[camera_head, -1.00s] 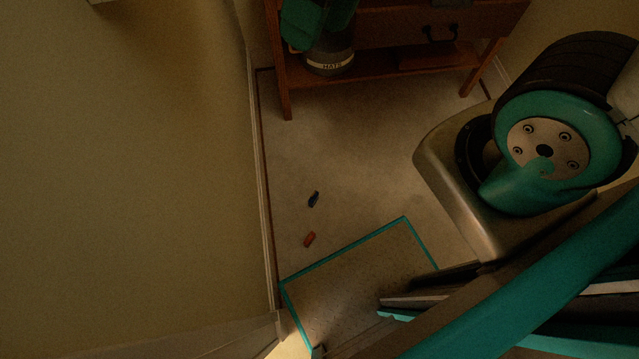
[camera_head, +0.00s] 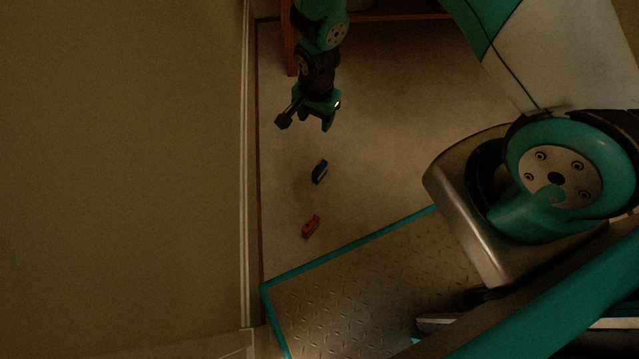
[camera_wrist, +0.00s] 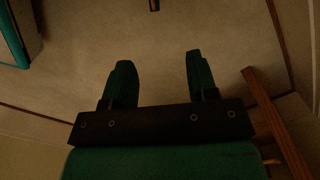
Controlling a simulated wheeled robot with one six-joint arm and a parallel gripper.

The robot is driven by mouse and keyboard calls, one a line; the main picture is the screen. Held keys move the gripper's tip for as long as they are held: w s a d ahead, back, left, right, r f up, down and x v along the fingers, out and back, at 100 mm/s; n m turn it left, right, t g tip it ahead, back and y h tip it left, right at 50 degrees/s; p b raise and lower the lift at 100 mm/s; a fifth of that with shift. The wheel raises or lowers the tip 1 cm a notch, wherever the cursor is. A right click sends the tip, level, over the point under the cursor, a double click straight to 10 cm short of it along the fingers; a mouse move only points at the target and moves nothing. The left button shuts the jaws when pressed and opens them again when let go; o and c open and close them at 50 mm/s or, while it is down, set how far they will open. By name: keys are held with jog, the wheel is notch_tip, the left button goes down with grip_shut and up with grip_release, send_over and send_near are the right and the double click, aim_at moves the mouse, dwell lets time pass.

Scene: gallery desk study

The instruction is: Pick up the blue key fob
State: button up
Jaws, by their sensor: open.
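The blue key fob (camera_head: 320,171) lies on the pale floor in the head view, a small dark blue piece. My gripper (camera_head: 314,124) hangs above and beyond it, apart from it, with its fingers pointing down toward the floor. In the wrist view my gripper (camera_wrist: 158,72) has its two green fingers wide apart with nothing between them.
A small red object (camera_head: 311,226) lies on the floor just nearer than the fob. The wall's baseboard (camera_head: 247,180) runs along the left. A wooden table leg (camera_head: 289,45) stands behind my gripper. The floor (camera_head: 400,130) to the right is clear.

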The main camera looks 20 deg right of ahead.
jog(key=b, duration=0.8)
send_over(320, 167)
jog(key=shift+m, duration=0.4)
jog(key=f, duration=1.7)
jog(key=shift+w, duration=0.3)
jog(key=f+b, duration=0.4)
jog(key=f, duration=0.1)
jog(key=shift+s+f+b, duration=0.15)
jog(key=shift+s+b, duration=0.15)
jog(key=shift+b, duration=0.05)
grip_shut()
jog(key=shift+r, duration=0.25)
